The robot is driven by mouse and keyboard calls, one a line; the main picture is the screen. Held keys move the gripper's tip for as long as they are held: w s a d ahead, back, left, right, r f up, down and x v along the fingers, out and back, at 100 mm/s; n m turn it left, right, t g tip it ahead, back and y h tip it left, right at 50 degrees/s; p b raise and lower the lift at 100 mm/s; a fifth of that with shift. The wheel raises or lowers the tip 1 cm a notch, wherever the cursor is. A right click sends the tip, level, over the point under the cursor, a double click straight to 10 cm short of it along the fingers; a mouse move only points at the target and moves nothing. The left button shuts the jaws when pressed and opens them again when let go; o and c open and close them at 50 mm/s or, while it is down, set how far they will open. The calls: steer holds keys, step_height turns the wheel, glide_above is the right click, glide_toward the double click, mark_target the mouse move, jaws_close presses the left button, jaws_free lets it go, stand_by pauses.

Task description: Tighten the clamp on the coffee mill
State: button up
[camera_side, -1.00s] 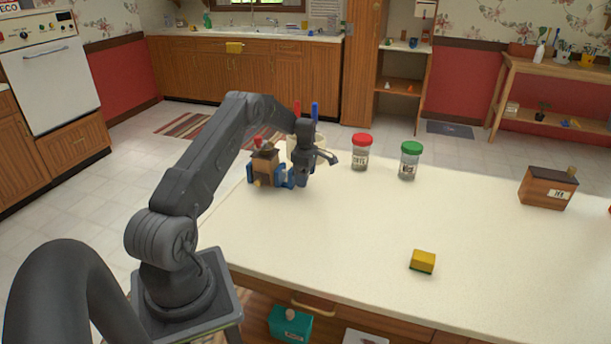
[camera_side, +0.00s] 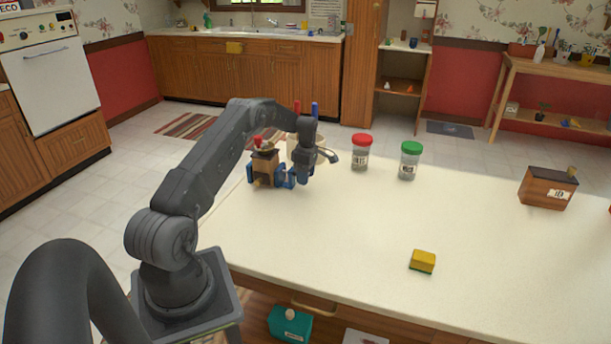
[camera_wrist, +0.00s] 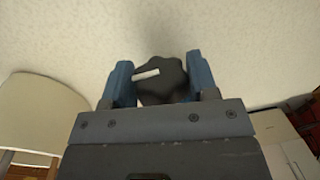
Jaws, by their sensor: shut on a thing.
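The coffee mill (camera_side: 265,167), a small brown wooden box with a red knob on top, stands at the counter's back left edge. In the side view the fingers largely hide the knob.
A pale crock (camera_side: 303,148) with red and blue handles stands close behind my gripper. A red-lidded jar (camera_side: 361,154) and a green-lidded jar (camera_side: 410,161) stand to the right. The counter middle is clear.

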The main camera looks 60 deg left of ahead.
steer(key=shift+w+a+f+g+h, duration=0.1)
steer(key=shift+g+h, duration=0.5)
steer(key=o, duration=0.9)
steer(key=shift+r, duration=0.65)
steer(key=v, duration=0.5)
steer(key=s+d+v, duration=0.1)
steer(key=v, duration=0.2)
steer(key=shift+r, duration=0.5)
